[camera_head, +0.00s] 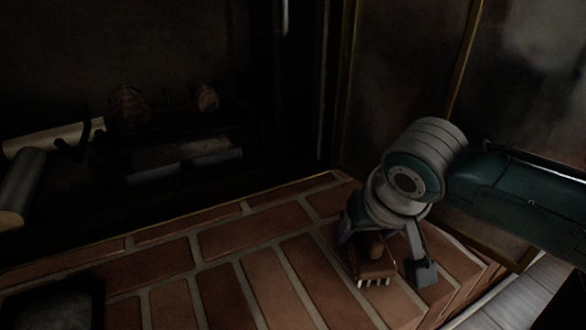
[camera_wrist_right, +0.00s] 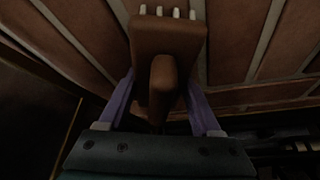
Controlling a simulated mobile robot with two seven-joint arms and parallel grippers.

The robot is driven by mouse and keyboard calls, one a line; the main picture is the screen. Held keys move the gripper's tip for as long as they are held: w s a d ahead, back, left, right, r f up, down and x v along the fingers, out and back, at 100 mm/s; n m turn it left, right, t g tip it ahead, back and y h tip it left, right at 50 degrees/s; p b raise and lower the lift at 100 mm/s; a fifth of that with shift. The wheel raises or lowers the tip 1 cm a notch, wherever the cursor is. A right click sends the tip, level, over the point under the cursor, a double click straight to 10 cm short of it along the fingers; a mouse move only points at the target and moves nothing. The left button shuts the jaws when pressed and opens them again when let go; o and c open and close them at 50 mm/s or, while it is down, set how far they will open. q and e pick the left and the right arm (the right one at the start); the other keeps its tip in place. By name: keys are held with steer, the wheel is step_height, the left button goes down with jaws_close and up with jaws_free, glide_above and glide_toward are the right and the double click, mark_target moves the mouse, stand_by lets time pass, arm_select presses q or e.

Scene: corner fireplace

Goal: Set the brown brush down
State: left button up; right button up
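The brown brush (camera_head: 372,264) is at my right gripper, over the brick hearth, with its pale bristles pointing toward the near side in the head view. In the right wrist view the brush (camera_wrist_right: 168,38) lies between the two purple fingers, its rounded knob facing the camera. My right gripper (camera_head: 383,254) appears shut on the brush, a finger close along each side. Its fingertips are partly hidden by the brush. Whether the brush touches the bricks is too dark to tell. My left gripper is not in view.
The brick hearth (camera_head: 222,244) is mostly clear left of the brush. A dark object (camera_head: 55,303) sits at its near left corner. Logs (camera_head: 55,136) lie in the dark fireplace at the left. A dark panel with gold trim (camera_head: 405,75) stands behind my right arm.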

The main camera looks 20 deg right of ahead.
steer(key=o, duration=0.4)
steer(key=shift+a+f, duration=0.2)
steer(key=shift+s, duration=0.1)
steer(key=shift+d+f, duration=0.1)
